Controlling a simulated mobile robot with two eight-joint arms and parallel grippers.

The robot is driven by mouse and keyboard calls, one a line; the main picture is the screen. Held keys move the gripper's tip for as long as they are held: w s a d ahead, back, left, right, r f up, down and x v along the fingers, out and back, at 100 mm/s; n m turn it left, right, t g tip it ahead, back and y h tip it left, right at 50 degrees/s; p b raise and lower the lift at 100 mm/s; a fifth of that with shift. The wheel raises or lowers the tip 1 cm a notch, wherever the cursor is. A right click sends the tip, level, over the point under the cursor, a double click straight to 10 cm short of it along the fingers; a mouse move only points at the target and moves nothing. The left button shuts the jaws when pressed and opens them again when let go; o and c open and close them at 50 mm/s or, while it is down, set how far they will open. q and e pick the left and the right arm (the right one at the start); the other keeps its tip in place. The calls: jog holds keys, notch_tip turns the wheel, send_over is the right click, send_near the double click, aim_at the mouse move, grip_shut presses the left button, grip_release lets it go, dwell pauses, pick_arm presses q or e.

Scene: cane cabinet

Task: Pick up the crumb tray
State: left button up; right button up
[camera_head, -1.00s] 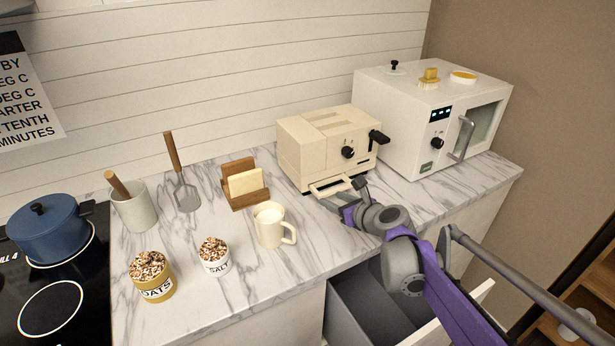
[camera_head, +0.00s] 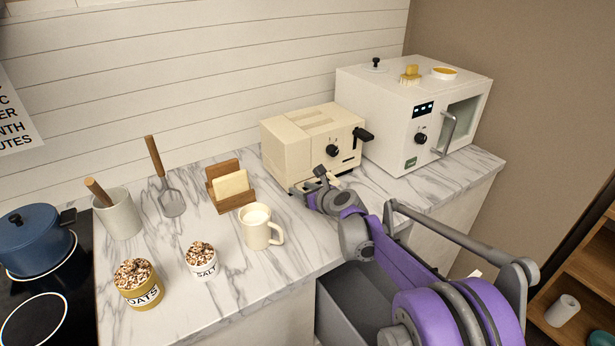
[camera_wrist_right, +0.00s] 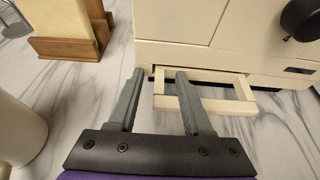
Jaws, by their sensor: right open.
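The cream toaster (camera_head: 312,143) stands on the marble counter, and its low front also shows in the right wrist view (camera_wrist_right: 225,32). The crumb tray (camera_wrist_right: 228,106) sticks out from under the toaster's front as a flat cream frame with an opening. In the head view my right arm mostly hides it. My right gripper (camera_wrist_right: 159,72) is open and empty, pointing toward the toaster. Its right finger overlaps the tray's left part in the wrist view; its left finger is left of the tray. I cannot tell whether it touches. My left gripper is not in view.
A cream mug (camera_head: 257,231) and a wooden holder (camera_head: 224,202) stand left of my right gripper. A white oven (camera_head: 398,120) stands right of the toaster. An open drawer (camera_head: 352,300) lies below the counter edge, under my arm.

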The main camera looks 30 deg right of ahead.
grip_shut()
dwell(0.7)
